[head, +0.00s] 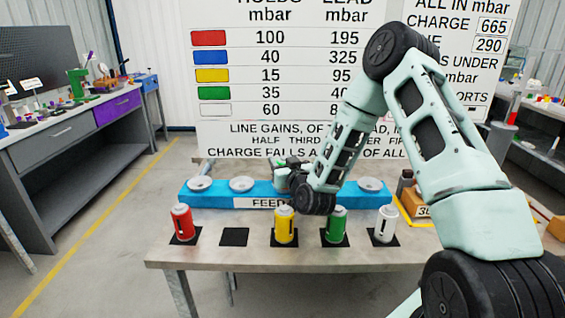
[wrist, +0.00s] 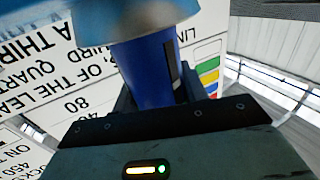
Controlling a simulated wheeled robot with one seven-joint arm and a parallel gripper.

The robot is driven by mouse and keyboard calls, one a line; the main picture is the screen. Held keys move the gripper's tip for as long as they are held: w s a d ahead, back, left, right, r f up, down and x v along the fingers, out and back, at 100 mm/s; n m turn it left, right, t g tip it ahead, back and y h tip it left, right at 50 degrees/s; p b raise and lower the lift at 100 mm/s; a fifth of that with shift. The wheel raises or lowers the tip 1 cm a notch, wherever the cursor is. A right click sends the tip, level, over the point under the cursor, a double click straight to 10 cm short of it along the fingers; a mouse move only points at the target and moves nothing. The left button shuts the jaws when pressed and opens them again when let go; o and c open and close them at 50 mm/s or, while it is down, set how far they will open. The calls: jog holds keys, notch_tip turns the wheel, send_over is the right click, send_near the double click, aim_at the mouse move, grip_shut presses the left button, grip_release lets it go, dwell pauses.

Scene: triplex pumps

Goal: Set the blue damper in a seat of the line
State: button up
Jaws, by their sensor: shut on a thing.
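The blue damper (wrist: 153,75) stands between my gripper's fingers (wrist: 157,92) in the wrist view, a dark slot on its side. My gripper is shut on it. A grey round piece (wrist: 135,18) lies at its end, against a light blue surface; I cannot tell whether the damper is seated. In the head view my gripper (head: 290,168) is over the middle of the blue feed line (head: 215,201), and my arm hides the damper. Open round seats show on the line at far left (head: 200,184), left (head: 241,184) and right (head: 370,184).
Along the bench front (head: 200,254) stand the red (head: 182,224), yellow (head: 284,226), green (head: 335,225) and white (head: 385,224) dampers on black pads. One pad (head: 234,237) is bare. A sign board (head: 300,145) rises behind. An orange box (head: 417,204) is at right.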

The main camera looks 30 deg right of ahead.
jog(key=shift+f, duration=0.1)
jog(key=o, duration=1.3)
jog(key=shift+r, duration=0.2)
jog(key=p+v, duration=0.3)
jog(key=v, duration=0.9)
